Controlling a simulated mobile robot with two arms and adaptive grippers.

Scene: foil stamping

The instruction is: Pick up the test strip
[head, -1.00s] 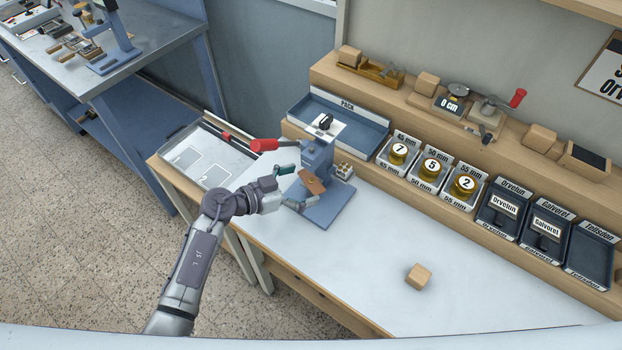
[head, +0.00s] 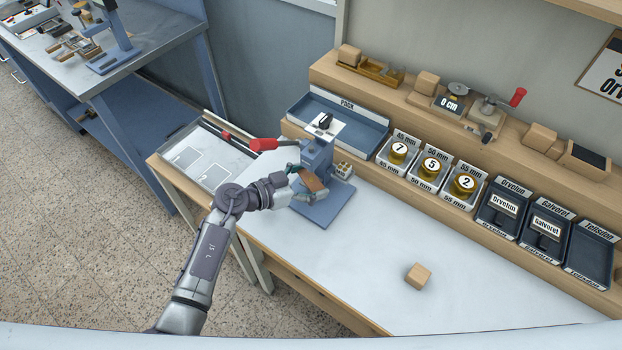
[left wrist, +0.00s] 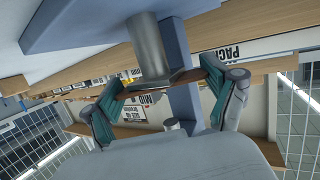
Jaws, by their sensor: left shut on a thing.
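The test strip is a brown, leather-like piece (head: 312,181) at the blue stamping press (head: 318,157), above its base plate. It also shows in the left wrist view as a thin brown strip (left wrist: 188,77), seen nearly edge-on below the press's grey cylinder (left wrist: 149,48). My left gripper (head: 303,183) is shut on the strip, with teal fingertips (left wrist: 160,92) at its two side edges. Whether the strip still touches the press's bed is unclear. My right gripper is in neither view.
A red lever (head: 276,145) sticks out left of the press, close above my left wrist. A small wooden block (head: 418,276) lies on the otherwise clear front worktop.

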